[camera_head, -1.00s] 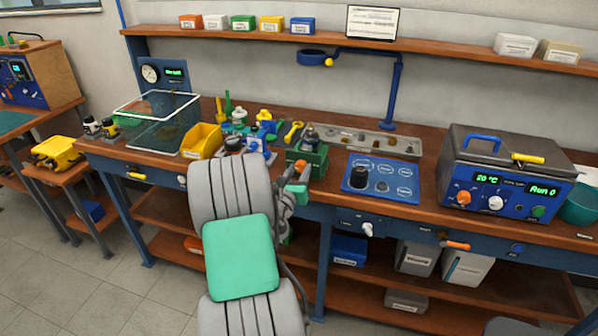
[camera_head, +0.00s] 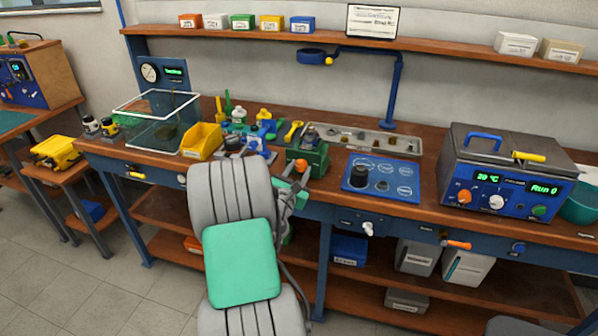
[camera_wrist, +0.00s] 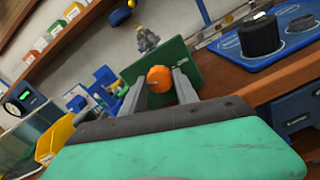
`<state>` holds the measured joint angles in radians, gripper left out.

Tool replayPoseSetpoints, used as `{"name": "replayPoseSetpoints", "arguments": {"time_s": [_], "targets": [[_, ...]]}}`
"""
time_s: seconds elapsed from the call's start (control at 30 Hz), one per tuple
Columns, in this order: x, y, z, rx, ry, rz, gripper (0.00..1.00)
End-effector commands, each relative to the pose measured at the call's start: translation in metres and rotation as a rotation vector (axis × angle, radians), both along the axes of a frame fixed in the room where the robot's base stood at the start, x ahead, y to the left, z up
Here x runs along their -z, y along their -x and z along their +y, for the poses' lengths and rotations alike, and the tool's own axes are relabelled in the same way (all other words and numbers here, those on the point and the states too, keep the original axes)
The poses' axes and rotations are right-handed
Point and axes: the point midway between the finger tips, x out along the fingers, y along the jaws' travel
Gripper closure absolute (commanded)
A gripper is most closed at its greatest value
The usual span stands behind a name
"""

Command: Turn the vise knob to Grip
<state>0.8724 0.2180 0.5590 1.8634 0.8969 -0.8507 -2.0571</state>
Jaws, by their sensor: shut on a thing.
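The vise is a green block (camera_head: 316,158) at the bench's front edge. It also shows in the wrist view (camera_wrist: 188,62), tilted in that picture, with a metal part on top. Its orange knob (camera_wrist: 159,79) faces my wrist camera, and a bit of it shows in the head view (camera_head: 301,166). My gripper (camera_wrist: 160,82) is shut on the orange knob, one grey finger on each side. In the head view my gripper (camera_head: 293,182) is partly hidden behind my arm. Any Grip marking is not readable.
A blue panel (camera_head: 383,189) with a black knob lies right of the vise. A yellow bin (camera_head: 202,141) and a clear box (camera_head: 155,128) stand left. A heater unit (camera_head: 508,170) stands far right. A small wall display (camera_head: 175,71) glows green.

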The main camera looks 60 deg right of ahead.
Motion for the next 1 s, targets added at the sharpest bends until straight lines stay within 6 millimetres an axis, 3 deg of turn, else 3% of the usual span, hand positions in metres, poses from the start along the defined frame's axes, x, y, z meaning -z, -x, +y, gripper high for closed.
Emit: {"name": "replayPoseSetpoints", "arguments": {"time_s": [1.0], "targets": [[0.0042, 0.0001, 0.0002, 0.0, -0.151, -0.954, 1.0]]}}
